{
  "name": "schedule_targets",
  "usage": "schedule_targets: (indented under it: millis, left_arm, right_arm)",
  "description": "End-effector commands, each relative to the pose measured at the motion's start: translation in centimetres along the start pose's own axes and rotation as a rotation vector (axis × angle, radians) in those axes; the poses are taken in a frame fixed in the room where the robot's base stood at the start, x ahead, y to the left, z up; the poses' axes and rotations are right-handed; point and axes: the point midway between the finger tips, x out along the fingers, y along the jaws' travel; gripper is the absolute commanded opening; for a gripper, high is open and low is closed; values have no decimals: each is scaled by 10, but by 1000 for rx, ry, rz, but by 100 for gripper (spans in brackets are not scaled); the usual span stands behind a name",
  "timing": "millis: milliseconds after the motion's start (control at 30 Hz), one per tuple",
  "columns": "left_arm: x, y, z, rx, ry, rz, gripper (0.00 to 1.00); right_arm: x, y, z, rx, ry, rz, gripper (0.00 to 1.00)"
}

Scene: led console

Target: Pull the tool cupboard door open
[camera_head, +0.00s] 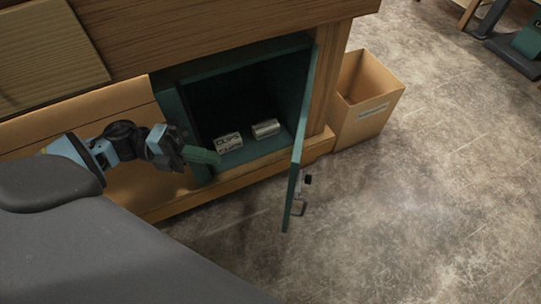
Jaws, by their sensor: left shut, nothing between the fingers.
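The tool cupboard (250,157) is a dark green box set into the wooden bench, with its front uncovered. Its green door (299,150) stands swung wide open, hinged on the right and pointing out over the floor. A metal handle (299,207) shows near the door's free edge. My left gripper (214,157) is shut and empty at the cupboard's left front edge, apart from the door and its handle. I cannot tell whether it touches the cupboard frame. My right gripper is not in view.
Two small boxes, one marked CLIPS (229,142) and another (266,128), sit inside the cupboard. A cardboard bin (366,105) stands right of the bench. The concrete floor (420,200) in front and to the right is clear.

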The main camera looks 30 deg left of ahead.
Motion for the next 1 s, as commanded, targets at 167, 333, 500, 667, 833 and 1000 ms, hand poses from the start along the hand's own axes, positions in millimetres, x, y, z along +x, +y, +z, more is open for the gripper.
schedule_targets:
  millis: [167,333,500,667,833,1000]
  left_arm:
    - [10,0,0,1,0,-3,0]
    - [35,0,0,2,1,-6,0]
    - [67,0,1,2,0,-6,0]
    - [97,-1,1,2,-1,-6,0]
    - [122,-1,1,2,-1,-5,0]
    - [136,-1,1,2,-2,-4,0]
  right_arm:
    - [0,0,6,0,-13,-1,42]
    - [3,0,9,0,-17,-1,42]
    - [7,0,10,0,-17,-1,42]
    - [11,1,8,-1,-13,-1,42]
    - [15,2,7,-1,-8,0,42]
    - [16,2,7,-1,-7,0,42]
